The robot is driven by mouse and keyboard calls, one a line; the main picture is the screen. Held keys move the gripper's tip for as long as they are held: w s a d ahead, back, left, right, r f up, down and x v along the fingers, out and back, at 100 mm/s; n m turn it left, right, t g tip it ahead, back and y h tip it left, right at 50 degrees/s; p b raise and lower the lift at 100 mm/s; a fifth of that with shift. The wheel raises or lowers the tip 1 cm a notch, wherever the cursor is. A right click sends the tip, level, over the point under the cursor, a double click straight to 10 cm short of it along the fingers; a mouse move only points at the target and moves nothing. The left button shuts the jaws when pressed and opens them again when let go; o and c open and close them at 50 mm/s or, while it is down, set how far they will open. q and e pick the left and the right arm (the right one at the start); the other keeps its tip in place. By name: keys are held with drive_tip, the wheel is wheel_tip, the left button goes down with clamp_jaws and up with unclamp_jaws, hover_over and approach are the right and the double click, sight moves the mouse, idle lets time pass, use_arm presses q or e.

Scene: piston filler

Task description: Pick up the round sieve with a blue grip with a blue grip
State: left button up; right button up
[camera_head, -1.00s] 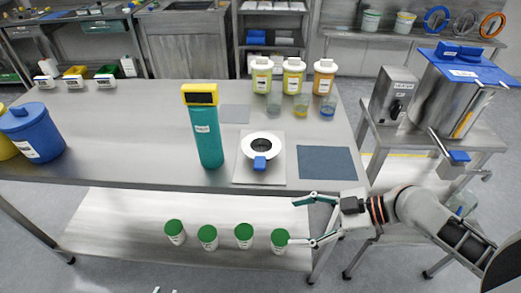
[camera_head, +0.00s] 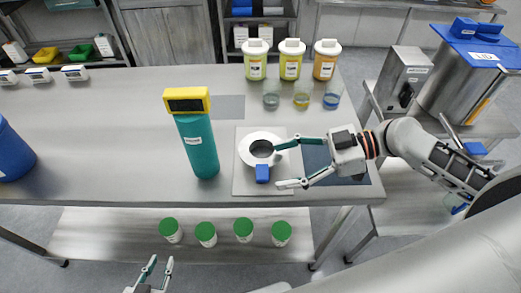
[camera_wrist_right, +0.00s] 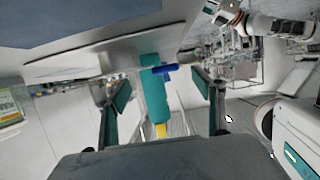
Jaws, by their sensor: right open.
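The round sieve (camera_head: 245,150), a white ring with a dark middle, lies on a light grey mat (camera_head: 250,188) near the table's front edge. Its blue grip (camera_head: 262,173) points toward the front edge. My right gripper (camera_head: 277,166) comes in from the right, open, its fingertips just right of the grip, one farther back and one nearer the edge. In the right wrist view the blue grip (camera_wrist_right: 165,69) shows between the two spread fingers, apart from both. My left gripper (camera_head: 161,258) is open and empty at the bottom, below the table edge.
A tall teal device with a yellow top (camera_head: 197,145) stands left of the sieve. A dark blue mat (camera_head: 318,160) lies under my right gripper. Yellow and orange jars (camera_head: 291,60) and small beakers (camera_head: 302,97) stand behind. Green-lidded jars (camera_head: 207,234) stand on the lower shelf.

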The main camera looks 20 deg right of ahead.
sight(265, 168)
drive_tip(key=shift+w+a, duration=0.15)
drive_tip(key=shift+a, duration=0.3)
drive_tip(key=p+x, duration=0.1)
drive_tip(key=x, duration=0.3)
drive_tip(key=shift+r, duration=0.1)
drive_tip(key=shift+w+a+f, duration=0.15)
drive_tip(key=shift+a+f, duration=0.15)
drive_tip(key=shift+a, duration=0.05)
drive_tip(key=c, duration=1.1)
